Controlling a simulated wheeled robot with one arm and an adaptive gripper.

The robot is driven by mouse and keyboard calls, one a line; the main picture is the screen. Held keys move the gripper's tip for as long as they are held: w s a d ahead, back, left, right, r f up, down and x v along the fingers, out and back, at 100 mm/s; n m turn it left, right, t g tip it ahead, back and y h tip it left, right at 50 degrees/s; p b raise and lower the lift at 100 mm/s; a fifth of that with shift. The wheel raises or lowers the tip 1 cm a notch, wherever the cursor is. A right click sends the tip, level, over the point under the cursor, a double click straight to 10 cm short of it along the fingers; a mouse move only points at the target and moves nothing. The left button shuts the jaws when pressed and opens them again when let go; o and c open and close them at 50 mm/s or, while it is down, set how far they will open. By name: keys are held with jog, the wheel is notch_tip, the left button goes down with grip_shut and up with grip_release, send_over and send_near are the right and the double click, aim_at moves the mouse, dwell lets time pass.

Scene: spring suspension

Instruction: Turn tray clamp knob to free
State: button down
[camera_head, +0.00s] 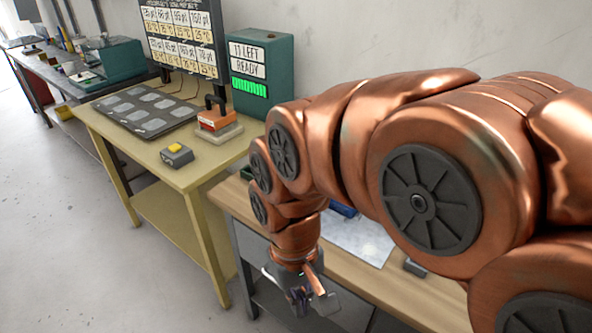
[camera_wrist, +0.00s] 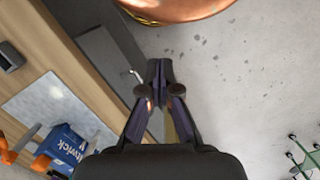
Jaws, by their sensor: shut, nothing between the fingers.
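I cannot make out a tray clamp knob in either view. A dark tray (camera_head: 118,122) with several pale pads lies on the yellow table at the left in the head view; no knob on it can be told. My gripper (camera_head: 316,303) hangs at the front edge of the wooden bench, well to the right of that tray and apart from it. In the wrist view my gripper (camera_wrist: 160,72) has its dark fingers together, empty, over the floor beside the bench.
The yellow table (camera_head: 172,178) also holds an orange-topped press (camera_head: 214,121) and a yellow-button box (camera_head: 177,155). The wooden bench (camera_wrist: 88,75) bears a pale mat (camera_wrist: 45,105), a blue box (camera_wrist: 68,146) and orange handles. Grey floor (camera_head: 80,235) is clear at left.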

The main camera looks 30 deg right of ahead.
jog(key=w+d+r+m+y, duration=0.1)
jog(key=w+d+r+m, duration=0.3)
jog(key=w, duration=0.4)
jog(key=w+d+r+m, duration=0.1)
jog(key=w+d+m, duration=0.3)
jog(key=w+d, duration=0.35)
jog(key=w+d+r+m+y, duration=0.1)
jog(key=w+d+r+m, duration=0.25)
jog(key=w, duration=0.55)
jog(key=w+d+f+m+t, duration=0.15)
jog(key=w+d+m, duration=0.3)
jog(key=d, duration=0.75)
notch_tip(320, 180, down, 10)
jog(key=a+p, duration=0.2)
jog(key=p, duration=0.1)
jog(key=shift+s+a+y+p, duration=0.15)
jog(key=shift+a+y+p, duration=0.15)
jog(key=shift+a, duration=0.1)
jog(key=shift+f+n, duration=0.1)
jog(key=shift+n, duration=0.2)
